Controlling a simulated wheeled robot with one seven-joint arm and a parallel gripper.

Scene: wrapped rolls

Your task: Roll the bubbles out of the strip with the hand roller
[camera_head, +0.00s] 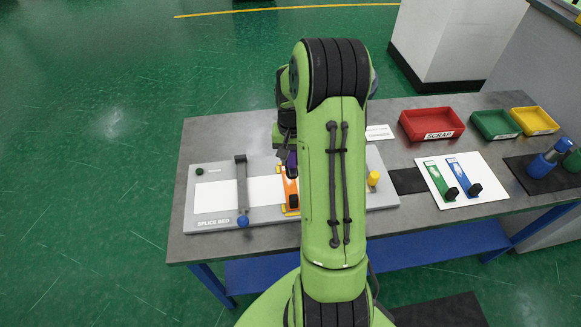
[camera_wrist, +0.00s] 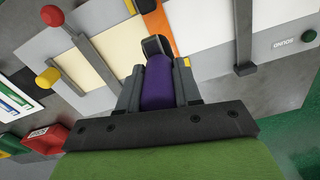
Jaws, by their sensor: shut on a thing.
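My gripper (camera_wrist: 158,90) is shut on the purple handle of the hand roller (camera_wrist: 157,78). In the head view only a bit of purple shows beside my arm. The roller's dark head (camera_wrist: 155,45) points at the orange strip (camera_wrist: 160,27); whether it touches the strip I cannot tell. The strip also shows in the head view (camera_head: 291,192), lying across the splice bed (camera_head: 205,221) between white sheets. My arm hides part of the bed. Any bubbles are too small to make out.
A clamp bar (camera_head: 242,185) with a blue knob crosses the bed on the left. A yellow knob (camera_head: 374,178) stands at its right. A white card (camera_head: 461,201) with green and blue strips, a red scrap bin (camera_head: 432,122) and a blue tool (camera_head: 549,158) are further right.

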